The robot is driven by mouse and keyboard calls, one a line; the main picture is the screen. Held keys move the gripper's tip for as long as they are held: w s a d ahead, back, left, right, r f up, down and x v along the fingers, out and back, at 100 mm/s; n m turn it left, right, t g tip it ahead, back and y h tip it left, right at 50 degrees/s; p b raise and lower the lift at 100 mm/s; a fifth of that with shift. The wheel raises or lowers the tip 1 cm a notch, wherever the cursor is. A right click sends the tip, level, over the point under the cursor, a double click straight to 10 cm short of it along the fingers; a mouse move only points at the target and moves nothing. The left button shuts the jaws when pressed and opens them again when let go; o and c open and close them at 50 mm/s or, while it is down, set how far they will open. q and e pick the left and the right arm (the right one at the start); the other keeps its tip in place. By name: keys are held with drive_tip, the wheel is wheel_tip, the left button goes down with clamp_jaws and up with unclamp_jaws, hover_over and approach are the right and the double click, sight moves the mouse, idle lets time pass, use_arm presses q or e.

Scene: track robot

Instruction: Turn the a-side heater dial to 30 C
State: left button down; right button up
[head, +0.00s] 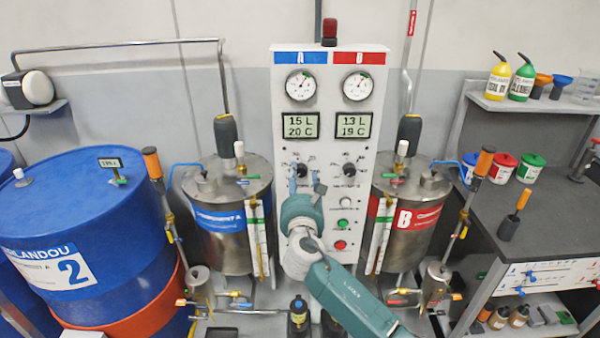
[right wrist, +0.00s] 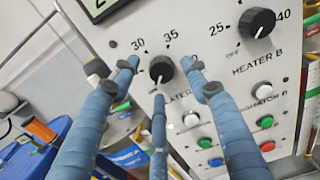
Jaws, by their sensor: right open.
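The A-side heater dial (head: 299,170) is a black knob on the white panel (head: 285,225), below the A display (head: 298,126) reading 15 L and 20 C. In the right wrist view the dial (right wrist: 161,69) has a white mark near its lower edge, away from the printed 30 and 35 above it. My right gripper (head: 305,186) is open in front of the dial. Its three blue fingers (right wrist: 160,78) spread around the knob in the picture; I cannot tell whether any touches it. My left gripper is not in view.
The heater B dial (head: 349,170) sits to the right on the same panel. Green (head: 343,224) and red (head: 341,245) buttons lie below, near my right arm. Steel tanks A (head: 225,230) and B (head: 410,235) flank the panel. A blue drum (head: 80,220) stands at left.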

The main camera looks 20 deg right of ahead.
sight(301, 170)
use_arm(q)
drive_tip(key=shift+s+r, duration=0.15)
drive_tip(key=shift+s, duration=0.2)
use_arm(e)
drive_tip(key=shift+x, duration=1.25)
drive_tip(key=c, duration=1.1)
drive_tip(key=shift+c, duration=0.2)
drive_tip(key=shift+r, duration=0.1)
